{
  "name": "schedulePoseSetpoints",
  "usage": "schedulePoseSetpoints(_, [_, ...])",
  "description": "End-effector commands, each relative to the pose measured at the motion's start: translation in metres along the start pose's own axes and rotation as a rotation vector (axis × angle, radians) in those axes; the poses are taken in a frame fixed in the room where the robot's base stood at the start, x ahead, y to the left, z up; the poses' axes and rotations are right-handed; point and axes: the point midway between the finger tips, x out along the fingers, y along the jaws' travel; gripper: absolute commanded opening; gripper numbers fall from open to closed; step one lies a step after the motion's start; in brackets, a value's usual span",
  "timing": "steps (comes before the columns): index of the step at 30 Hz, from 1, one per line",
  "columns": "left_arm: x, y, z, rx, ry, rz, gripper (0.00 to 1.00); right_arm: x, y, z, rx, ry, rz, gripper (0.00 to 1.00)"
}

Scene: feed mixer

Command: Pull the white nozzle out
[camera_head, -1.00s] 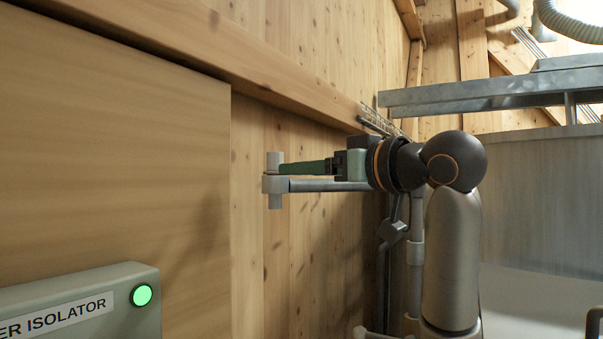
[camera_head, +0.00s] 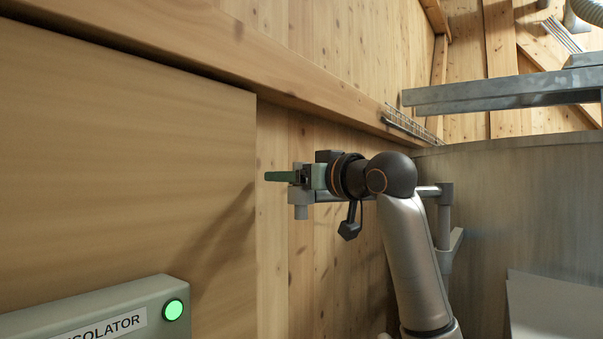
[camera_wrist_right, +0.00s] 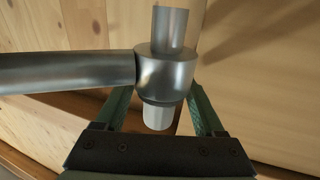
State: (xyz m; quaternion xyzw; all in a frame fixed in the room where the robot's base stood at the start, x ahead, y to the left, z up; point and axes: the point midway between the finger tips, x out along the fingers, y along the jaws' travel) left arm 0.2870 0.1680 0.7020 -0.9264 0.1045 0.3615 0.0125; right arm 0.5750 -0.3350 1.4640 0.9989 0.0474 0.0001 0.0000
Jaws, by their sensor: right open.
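The white nozzle (camera_wrist_right: 158,116) sticks out of a grey metal collar (camera_wrist_right: 166,75) at the end of a pipe (camera_wrist_right: 65,72). In the right wrist view it lies between the two green fingers of my right gripper (camera_wrist_right: 160,103), with a gap on both sides. The gripper is open and holds nothing. In the head view my right gripper (camera_head: 279,177) overlaps the pipe end, its fingers reaching past it to the left. A short grey vertical stub (camera_head: 301,211) shows below the gripper; I cannot tell whether it is the nozzle. My left gripper is out of view.
An isolator box (camera_head: 95,318) with a lit green button (camera_head: 173,309) stands at lower left. A wooden panel (camera_head: 120,190) fills the left, with a plank wall (camera_head: 300,270) behind the arm. A large metal tank (camera_head: 510,200) and a metal beam (camera_head: 500,97) are at right.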

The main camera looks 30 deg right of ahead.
Motion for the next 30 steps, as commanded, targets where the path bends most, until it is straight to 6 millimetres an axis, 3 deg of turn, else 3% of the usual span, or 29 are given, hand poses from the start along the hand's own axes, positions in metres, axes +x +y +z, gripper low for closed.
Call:
schedulePoseSetpoints(8, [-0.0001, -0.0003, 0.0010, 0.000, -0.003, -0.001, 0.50, 0.0017, -0.0003, 0.0006, -0.001, -0.001, 0.000, 0.71])
schedulePoseSetpoints(27, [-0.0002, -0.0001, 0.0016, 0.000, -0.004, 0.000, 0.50, 0.0014, -0.0008, 0.0005, -0.001, -0.001, -0.002, 0.00])
schedulePoseSetpoints(30, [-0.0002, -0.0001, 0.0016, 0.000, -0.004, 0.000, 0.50, 0.0014, -0.0008, 0.0005, -0.001, -0.001, -0.002, 0.00])
